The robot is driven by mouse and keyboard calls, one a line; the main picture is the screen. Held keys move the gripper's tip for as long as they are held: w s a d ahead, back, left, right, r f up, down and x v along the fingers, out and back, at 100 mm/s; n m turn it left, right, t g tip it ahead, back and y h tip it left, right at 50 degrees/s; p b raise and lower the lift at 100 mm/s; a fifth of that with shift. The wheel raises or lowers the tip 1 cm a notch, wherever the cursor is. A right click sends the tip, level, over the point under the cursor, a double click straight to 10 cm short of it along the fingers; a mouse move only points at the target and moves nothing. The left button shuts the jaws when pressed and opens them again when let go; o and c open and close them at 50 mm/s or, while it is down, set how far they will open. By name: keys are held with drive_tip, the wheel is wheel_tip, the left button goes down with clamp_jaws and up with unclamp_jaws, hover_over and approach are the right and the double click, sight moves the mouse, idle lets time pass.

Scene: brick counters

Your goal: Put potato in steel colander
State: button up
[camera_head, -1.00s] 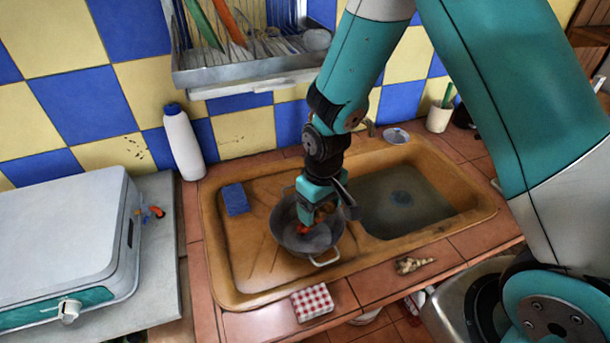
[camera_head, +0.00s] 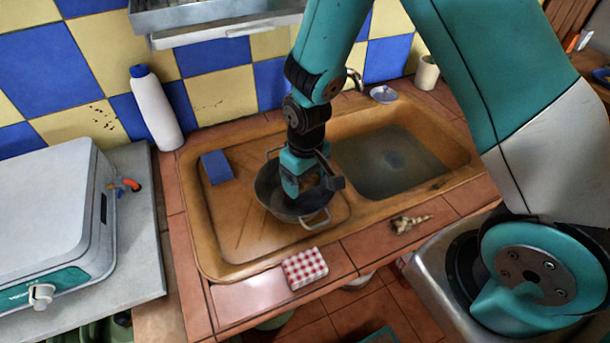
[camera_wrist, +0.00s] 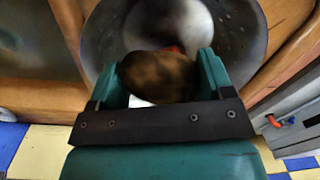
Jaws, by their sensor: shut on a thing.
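The steel colander (camera_head: 269,199) is a dark grey bowl with two loop handles, standing on the drainboard side of the sink. My gripper (camera_head: 296,190) points down into the colander. In the wrist view, my gripper (camera_wrist: 160,80) is shut on the brown potato (camera_wrist: 158,77), which sits between its two teal fingers. The colander (camera_wrist: 115,30) lies behind and around the potato there. Whether the potato touches the colander's bottom I cannot tell. In the head view the potato is hidden by the gripper.
The tan sink (camera_head: 215,245) has its basin to the right. A blue sponge (camera_head: 216,167) lies left of the colander. A white bottle (camera_head: 155,108) stands behind. A red-checked box (camera_head: 304,268) and a ginger root (camera_head: 409,223) lie in front. A grey stove (camera_head: 45,215) stands left.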

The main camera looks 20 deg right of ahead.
drive_tip(key=o, duration=1)
drive_tip(key=shift+c, duration=0.2)
wheel_tip(320, 180, up, 18)
drive_tip(key=b, duration=0.1)
drive_tip(key=shift+d+f+b, duration=0.2)
drive_tip(key=shift+f+b, duration=0.05)
drive_tip(key=shift+b, duration=0.1)
drive_tip(key=shift+r, duration=0.1)
drive_tip(key=s+a+r+n+y, duration=0.1)
drive_tip(key=s+a+r+y, duration=0.1)
drive_tip(key=s, duration=0.7)
drive_tip(key=s+a+r+n+y, duration=0.1)
drive_tip(key=s+a+r+n, duration=0.1)
drive_tip(key=s, duration=0.7)
wheel_tip(320, 180, up, 2)
drive_tip(key=shift+a+r+y, duration=0.2)
drive_tip(key=shift+a+y, duration=0.2)
drive_tip(key=shift+a, duration=0.2)
